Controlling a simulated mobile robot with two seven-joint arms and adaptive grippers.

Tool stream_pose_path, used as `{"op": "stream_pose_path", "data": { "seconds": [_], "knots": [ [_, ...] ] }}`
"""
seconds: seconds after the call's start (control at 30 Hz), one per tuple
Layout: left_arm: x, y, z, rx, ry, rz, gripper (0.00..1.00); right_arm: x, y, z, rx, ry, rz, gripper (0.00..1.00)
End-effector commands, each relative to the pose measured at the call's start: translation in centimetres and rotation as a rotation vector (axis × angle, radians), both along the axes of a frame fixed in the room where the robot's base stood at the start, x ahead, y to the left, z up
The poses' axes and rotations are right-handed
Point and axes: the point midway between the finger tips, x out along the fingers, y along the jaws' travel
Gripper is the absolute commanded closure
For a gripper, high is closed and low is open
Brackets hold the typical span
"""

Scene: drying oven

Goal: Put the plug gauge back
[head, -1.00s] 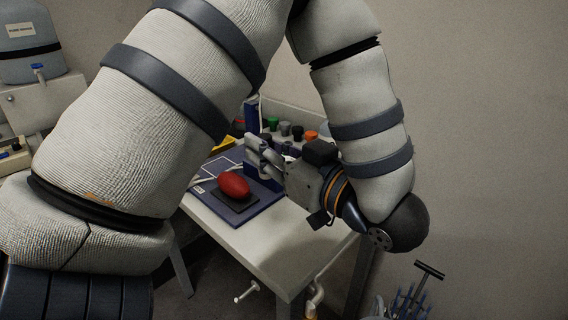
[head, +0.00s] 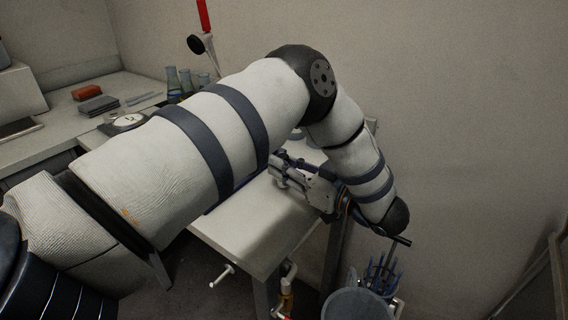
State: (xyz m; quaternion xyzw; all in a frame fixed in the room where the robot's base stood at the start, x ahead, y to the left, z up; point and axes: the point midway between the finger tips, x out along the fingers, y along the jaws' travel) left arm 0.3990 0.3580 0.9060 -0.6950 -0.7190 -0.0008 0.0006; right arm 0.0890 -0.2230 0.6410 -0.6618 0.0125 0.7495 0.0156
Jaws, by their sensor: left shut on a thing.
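My left arm comes in from the left, bends at a dark elbow and reaches down to the work table (head: 255,228). My left gripper (head: 281,171) is over the table's right part, near the wall. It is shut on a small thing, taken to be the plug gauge. Gripper fingers mostly hide the gauge, so its shape and any contact below it cannot be told. The place where the gauge belongs cannot be made out behind my arm. My right gripper is not in view.
A grey bucket (head: 352,305) and a holder with blue prongs (head: 381,276) stand right of the table, below my wrist. Open floor lies at right.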

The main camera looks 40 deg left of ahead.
Motion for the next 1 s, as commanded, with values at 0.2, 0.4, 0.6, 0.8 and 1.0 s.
{"op": "stream_pose_path", "data": {
  "seconds": [0.2, 0.4, 0.6, 0.8, 1.0],
  "knots": [
    [0.0, 0.0, -0.2, 0.001, 0.001, 0.000, 1.00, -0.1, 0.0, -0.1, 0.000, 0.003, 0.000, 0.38],
    [0.0, 0.0, -0.3, 0.000, 0.001, 0.000, 0.62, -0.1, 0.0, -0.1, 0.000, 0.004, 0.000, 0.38],
    [0.0, 0.0, -0.3, 0.000, 0.000, 0.000, 0.62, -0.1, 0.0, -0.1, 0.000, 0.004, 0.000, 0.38],
    [0.1, -1.2, 0.1, 0.001, 0.000, -0.003, 0.62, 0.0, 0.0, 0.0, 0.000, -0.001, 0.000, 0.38],
    [0.3, -5.9, 0.0, 0.002, 0.001, -0.005, 0.62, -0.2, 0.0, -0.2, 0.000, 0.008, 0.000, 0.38]
  ]
}}
